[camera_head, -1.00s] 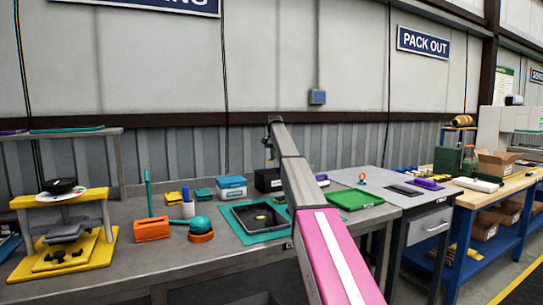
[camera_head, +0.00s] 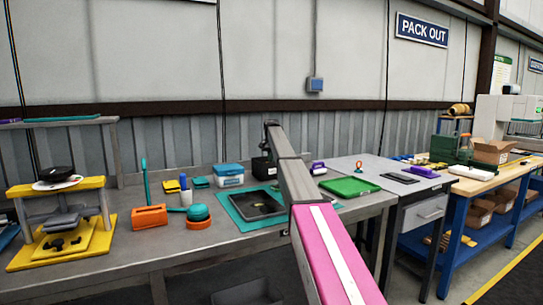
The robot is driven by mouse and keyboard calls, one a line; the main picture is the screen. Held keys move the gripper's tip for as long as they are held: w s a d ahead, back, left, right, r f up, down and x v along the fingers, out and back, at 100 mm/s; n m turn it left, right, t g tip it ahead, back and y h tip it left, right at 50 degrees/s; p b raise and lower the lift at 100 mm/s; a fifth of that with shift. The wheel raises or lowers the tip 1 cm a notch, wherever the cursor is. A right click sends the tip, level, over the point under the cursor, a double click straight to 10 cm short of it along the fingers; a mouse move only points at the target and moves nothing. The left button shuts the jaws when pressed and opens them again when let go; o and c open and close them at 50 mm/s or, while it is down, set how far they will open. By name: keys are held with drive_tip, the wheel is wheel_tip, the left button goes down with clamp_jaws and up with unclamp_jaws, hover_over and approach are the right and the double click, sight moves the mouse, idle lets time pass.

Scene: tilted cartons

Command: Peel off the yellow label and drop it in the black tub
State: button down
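My arm reaches from the lower right up over the bench. My gripper (camera_head: 270,143) is at its far end, small and partly hidden by the arm, so its fingers cannot be made out. A dark flat tray-like item (camera_head: 256,205) lies on a teal mat (camera_head: 235,219) left of the arm. A yellowish patch on it may be the label, but it is too small and dark to be sure. A black open box (camera_head: 263,169), possibly the tub, stands behind the mat, partly behind my arm. My gripper appears above and behind the mat in the picture.
A blue-lidded box (camera_head: 229,175) stands left of the black box. An orange block (camera_head: 149,218) and a teal-and-orange round item (camera_head: 198,216) are left of the mat. A green tray (camera_head: 350,187) lies right of my arm. A yellow stand (camera_head: 62,225) fills the bench's left end.

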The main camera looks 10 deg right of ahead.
drive_tip(key=shift+f, duration=2.25)
drive_tip(key=shift+s+f, duration=0.25)
drive_tip(key=shift+f, duration=0.75)
drive_tip(key=shift+s+f, duration=0.1)
drive_tip(key=shift+s, duration=0.25)
drive_tip(key=c, duration=1.3)
unclamp_jaws()
drive_tip(key=shift+s, duration=0.15)
drive_tip(key=r, duration=0.4)
drive_tip(key=w+r, duration=0.1)
drive_tip(key=r, duration=0.8)
drive_tip(key=shift+w+r, duration=0.15)
drive_tip(key=shift+r, duration=0.2)
wheel_tip(320, 180, up, 7)
drive_tip(key=shift+r, duration=0.2)
